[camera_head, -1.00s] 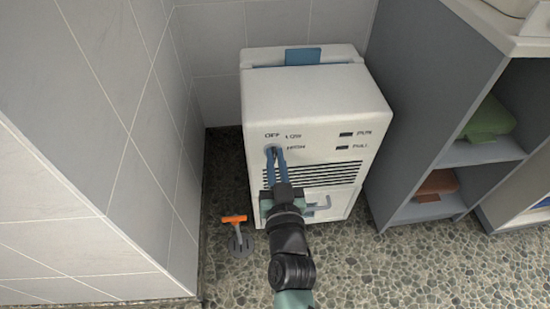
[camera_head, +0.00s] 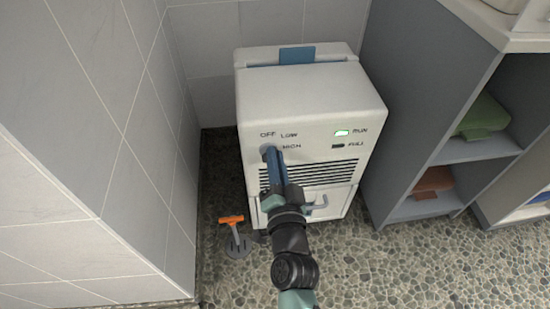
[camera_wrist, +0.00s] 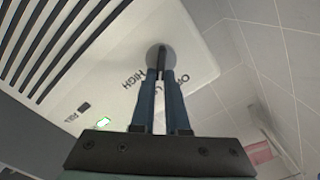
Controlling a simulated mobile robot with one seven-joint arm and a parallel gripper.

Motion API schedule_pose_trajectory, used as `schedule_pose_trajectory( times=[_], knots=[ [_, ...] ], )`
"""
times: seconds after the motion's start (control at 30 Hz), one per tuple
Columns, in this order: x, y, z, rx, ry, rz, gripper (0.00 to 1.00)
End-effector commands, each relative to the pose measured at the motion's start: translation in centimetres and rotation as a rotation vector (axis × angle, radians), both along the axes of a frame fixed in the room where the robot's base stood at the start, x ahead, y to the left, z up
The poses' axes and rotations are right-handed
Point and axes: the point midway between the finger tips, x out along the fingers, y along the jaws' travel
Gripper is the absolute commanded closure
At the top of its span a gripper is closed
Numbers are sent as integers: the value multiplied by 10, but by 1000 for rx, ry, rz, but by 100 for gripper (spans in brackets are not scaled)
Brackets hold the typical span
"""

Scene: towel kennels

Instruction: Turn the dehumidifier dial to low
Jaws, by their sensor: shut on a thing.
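The white dehumidifier (camera_head: 310,100) stands on the floor against the tiled wall. Its round grey dial (camera_wrist: 152,54) shows in the wrist view, with a dark grip bar between my fingertips. My gripper (camera_head: 269,153) is shut on the dial; it also shows in the wrist view (camera_wrist: 161,74). OFF, LOW and HIGH are printed around the dial; my fingers partly cover LOW in the wrist view. The RUN lamp (camera_head: 342,132) is lit green and the FULL lamp (camera_head: 338,146) is dark. My fingers hide most of the dial in the head view, and its exact pointing is unclear.
An orange-handled tool (camera_head: 232,220) with a grey base stands on the pebbled floor left of the dehumidifier. A grey shelf unit (camera_head: 420,100) stands close on the right, holding a green towel (camera_head: 484,117) and a brown one (camera_head: 433,181). A tiled wall (camera_head: 90,150) is close on the left.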

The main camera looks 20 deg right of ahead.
Motion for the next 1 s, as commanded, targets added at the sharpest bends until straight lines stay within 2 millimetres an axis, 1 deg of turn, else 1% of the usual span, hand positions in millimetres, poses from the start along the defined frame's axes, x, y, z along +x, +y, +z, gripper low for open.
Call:
schedule_pose_trajectory(
  times=[0.53,0.57,0.6,0.67,0.7,0.73,1.0],
  knots=[
    [-1,0,-1,30,-7,-1,100],
    [-1,0,-1,30,-6,0,86],
    [-1,0,-1,30,-6,0,79],
    [-1,0,-1,29,-7,0,68],
    [-1,0,-1,29,-7,0,61],
    [0,0,-1,29,-7,0,57],
    [-1,0,-1,29,-7,0,57]
  ],
)
